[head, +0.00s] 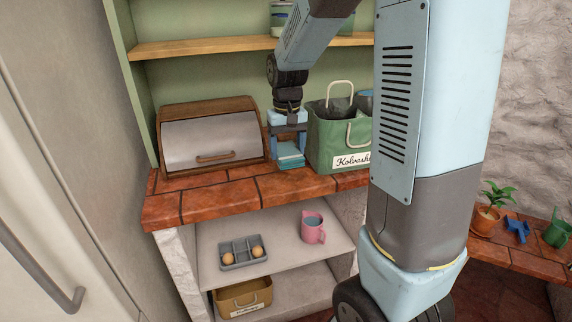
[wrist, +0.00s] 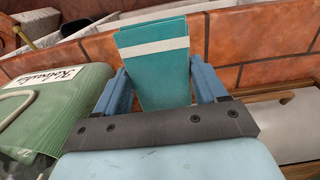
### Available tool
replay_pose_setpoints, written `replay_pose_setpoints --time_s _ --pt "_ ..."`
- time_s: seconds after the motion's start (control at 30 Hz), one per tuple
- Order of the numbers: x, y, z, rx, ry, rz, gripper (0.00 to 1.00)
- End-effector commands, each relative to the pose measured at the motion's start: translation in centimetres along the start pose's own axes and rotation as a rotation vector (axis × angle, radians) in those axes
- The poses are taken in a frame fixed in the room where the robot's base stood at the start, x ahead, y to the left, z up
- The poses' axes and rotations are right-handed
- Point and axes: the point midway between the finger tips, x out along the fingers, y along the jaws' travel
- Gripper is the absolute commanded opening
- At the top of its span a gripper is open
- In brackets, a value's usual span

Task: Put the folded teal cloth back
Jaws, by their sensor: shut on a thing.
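The folded teal cloth (head: 290,155) has a pale stripe across it. In the head view it is at the counter between the bread box and the green bag. My gripper (head: 289,141) is shut on the cloth from above, with a blue finger on each side. The wrist view shows the cloth (wrist: 155,62) between the two fingers of my gripper (wrist: 158,82). I cannot tell whether the cloth touches the counter.
A bread box (head: 212,135) stands to the left and a green bag (head: 338,138) close to the right. The tiled counter (head: 225,197) has bare room in front. Below, a shelf holds a grey tray (head: 243,264) and a pink jug (head: 313,228).

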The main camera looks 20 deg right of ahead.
Motion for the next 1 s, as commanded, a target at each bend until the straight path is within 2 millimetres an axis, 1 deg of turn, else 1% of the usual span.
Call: replay_pose_setpoints --time_s 0.03,0.1,0.3,0.43,0.77,0.9,1.0 --pt "0.4 0.2 -0.9 0.001 -0.002 0.0 0.47" --pt "1.0 0.6 -2.0 0.002 -0.002 0.001 0.47" --pt "3.8 1.1 -4.2 0.001 -0.003 0.001 0.47" --pt "5.2 1.4 -5.4 0.0 -0.001 0.0 0.47" --pt "6.7 1.6 -6.6 -0.001 0.0 0.001 0.47" --pt "8.6 1.6 -6.6 -0.001 -0.002 0.001 0.47" --pt "9.5 1.6 -6.7 -0.001 0.0 0.001 0.47"
